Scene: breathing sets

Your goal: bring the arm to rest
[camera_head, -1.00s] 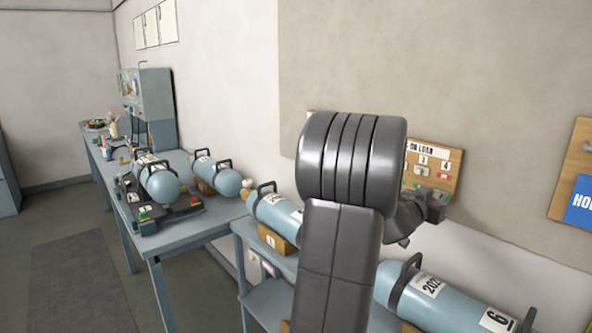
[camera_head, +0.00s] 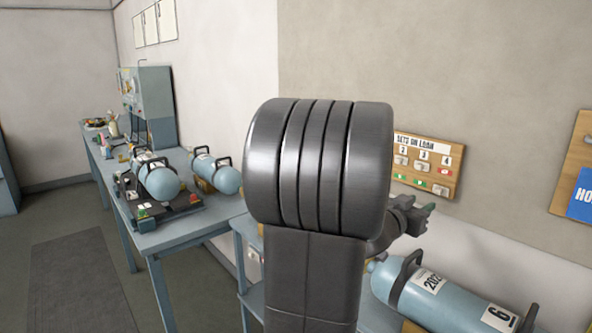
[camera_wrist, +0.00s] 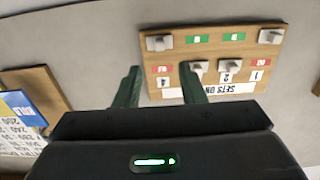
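My arm (camera_head: 315,180) rises large in the middle of the head view and hides part of the bench and wall behind it. My gripper (camera_head: 428,218) shows at its right, in front of the wall below the "SETS ON LOAN" board (camera_head: 443,176). In the wrist view my gripper (camera_wrist: 160,84) has its two green fingers apart, with nothing held between them. The board shows upside down behind the fingers (camera_wrist: 215,42). The gap between the fingers and the board is hard to judge.
A blue cylinder marked 6 (camera_head: 440,290) lies on the near bench below the gripper. More cylinders (camera_head: 160,182) lie on the left bench (camera_head: 180,236). Another board with a blue sign (camera_head: 577,195) hangs at the right. Open floor (camera_head: 80,285) lies at the left.

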